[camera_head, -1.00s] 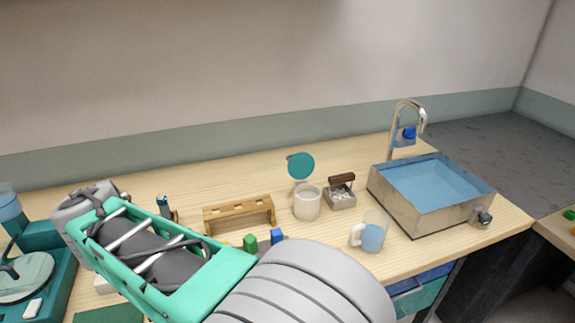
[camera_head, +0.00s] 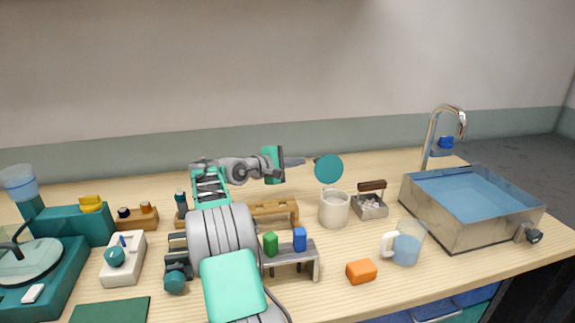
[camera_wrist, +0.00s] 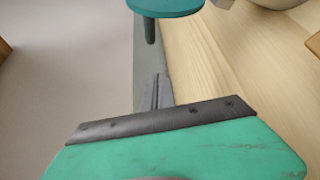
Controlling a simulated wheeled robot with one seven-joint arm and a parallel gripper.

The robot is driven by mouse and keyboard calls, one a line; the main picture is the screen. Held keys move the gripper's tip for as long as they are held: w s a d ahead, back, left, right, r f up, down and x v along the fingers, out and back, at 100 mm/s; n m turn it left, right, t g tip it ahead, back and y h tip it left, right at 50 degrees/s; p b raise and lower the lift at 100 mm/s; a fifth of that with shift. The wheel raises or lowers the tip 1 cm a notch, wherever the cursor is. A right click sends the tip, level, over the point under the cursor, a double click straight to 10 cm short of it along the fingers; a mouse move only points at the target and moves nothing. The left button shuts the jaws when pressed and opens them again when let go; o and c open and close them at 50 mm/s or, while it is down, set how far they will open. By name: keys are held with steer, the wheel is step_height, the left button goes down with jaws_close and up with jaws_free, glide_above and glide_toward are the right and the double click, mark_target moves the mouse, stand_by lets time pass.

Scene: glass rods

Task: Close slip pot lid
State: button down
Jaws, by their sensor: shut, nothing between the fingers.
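The slip pot (camera_head: 334,210) is a cream cup near the middle of the counter. Its round teal lid (camera_head: 328,168) stands raised on edge above the pot's back rim, so the pot is open. My gripper (camera_head: 301,161) is shut and empty, pointing right, with its tip just left of the lid and above the counter. In the wrist view the lid (camera_wrist: 166,6) shows at the top edge with a dark peg under it, ahead of the gripper's fingers (camera_wrist: 158,90). A cream piece of the pot (camera_wrist: 270,3) shows at the top right.
A wooden rack (camera_head: 275,209) and a small stand with green and blue blocks (camera_head: 290,258) lie left of the pot. A caddy (camera_head: 370,205), a glass mug (camera_head: 407,245), an orange block (camera_head: 361,271) and a sink basin (camera_head: 470,220) are to the right.

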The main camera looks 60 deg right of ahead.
mark_target(326, 168)
steer(key=shift+s+a+r+b, duration=0.15)
steer(key=shift+s+r, duration=0.15)
steer(key=shift+s, duration=0.65)
steer(key=shift+s+d+r+b, duration=0.15)
steer(key=shift+s+r, duration=0.15)
steer(key=shift+s, duration=0.6)
steer(key=shift+s+a, duration=0.1)
steer(key=shift+s, duration=0.05)
